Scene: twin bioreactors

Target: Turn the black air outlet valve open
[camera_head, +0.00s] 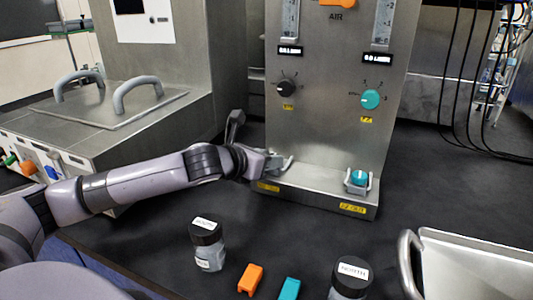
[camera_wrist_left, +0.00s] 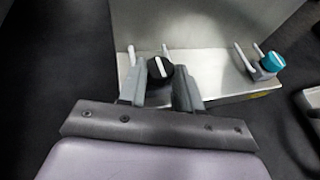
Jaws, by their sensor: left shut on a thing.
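The black air outlet valve (camera_wrist_left: 160,68) is a round black knob with a white pointer line, low at the foot of the steel panel. It sits between the two fingers of my left gripper (camera_wrist_left: 160,80) in the left wrist view. In the head view my left gripper (camera_head: 275,163) reaches in from the left at the panel's foot and hides this valve. The gripper is shut on the knob, a finger on each side. The pointer line looks slightly tilted in the left wrist view. My right gripper is not in view.
A teal valve (camera_head: 358,177) sits right of my gripper in a bracket and also shows in the left wrist view (camera_wrist_left: 271,62). Higher are a black knob (camera_head: 287,88) and a teal knob (camera_head: 370,99). Bottles (camera_head: 209,255), clips (camera_head: 250,279) and a metal tray (camera_head: 470,262) are nearer.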

